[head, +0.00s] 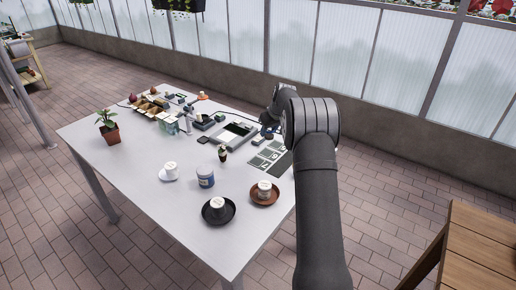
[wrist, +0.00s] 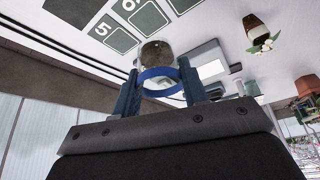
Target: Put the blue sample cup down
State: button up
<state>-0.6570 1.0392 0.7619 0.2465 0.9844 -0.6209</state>
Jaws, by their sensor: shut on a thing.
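The blue sample cup (wrist: 158,74) shows in the wrist view as a small pale round cup with a blue band. My gripper (wrist: 159,84) is shut on it, with one dark blue finger on each side. A mat with numbered squares (wrist: 122,40) lies beyond the cup in the wrist view, the 5 being readable. In the head view this mat (head: 270,156) lies at the table's right edge, just in front of my gripper. There my arm largely hides the gripper, and I cannot make out the cup. I cannot tell its height over the table.
On the table (head: 150,205) are a grey device (head: 233,134), a small potted plant (head: 222,153), a blue-labelled jar (head: 206,176), and cups on a white, a black (head: 229,217) and a brown saucer (head: 264,202).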

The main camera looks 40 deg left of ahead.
jog(key=shift+d+r, duration=0.15)
jog(key=shift+d, duration=0.3)
jog(key=s+d+n+g+h, duration=0.3)
jog(key=s+d+n+g, duration=0.3)
jog(key=s+d+n, duration=1.8)
jog(key=s+a+f+m, duration=0.1)
jog(key=s+a+f, duration=0.1)
jog(key=s, duration=0.1)
jog(key=s+a+f+m, duration=0.2)
jog(key=s+a, duration=0.1)
jog(key=s+a+f+m, duration=0.1)
jog(key=s+a+f, duration=0.1)
jog(key=s, duration=0.1)
jog(key=shift+a+f, duration=0.3)
jog(key=shift+f, duration=2.05)
jog(key=o, duration=0.5)
jog(key=shift+f, duration=0.15)
jog(key=o, duration=0.5)
jog(key=shift+c, duration=0.2)
